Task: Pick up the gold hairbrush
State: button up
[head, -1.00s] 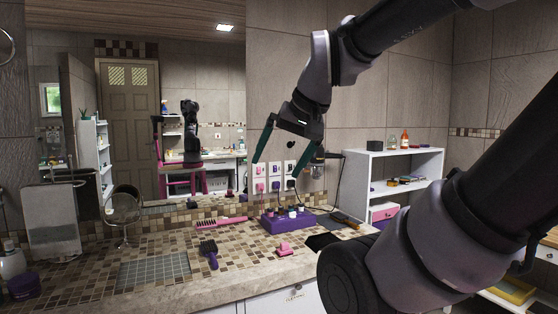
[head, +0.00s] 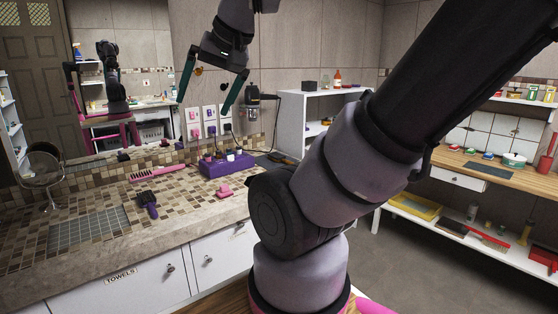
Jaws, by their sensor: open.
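A small brown-gold item (head: 284,159), which looks like the gold hairbrush, lies at the far right end of the tiled counter (head: 100,193), behind my arm and near the wall. It is small in the head view, so its exact shape is hard to tell. My gripper (head: 203,106) is raised above the back of the counter, to the left of and above that item. Its two green fingers are wide apart, point down and have nothing between them.
A purple box (head: 227,166) with small items stands left of the gold item. A dark purple brush (head: 148,204), pink comb (head: 157,174) and pink clip (head: 225,191) lie on the counter. A white shelf (head: 300,110) stands behind right. Grey floor (head: 405,245) is open at right.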

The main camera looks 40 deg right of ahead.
aim_at(276, 156)
jog(key=i+l, duration=0.15)
jog(key=l, duration=0.2)
jog(key=i+l, duration=0.1)
jog(key=l, duration=0.3)
jog(key=i+l, duration=0.15)
jog(key=l, duration=0.2)
jog(key=i+l, duration=0.1)
jog(key=l, duration=0.25)
jog(key=i+l, duration=0.15)
jog(key=l, duration=0.25)
jog(key=i+l, duration=0.1)
jog(key=l, duration=0.25)
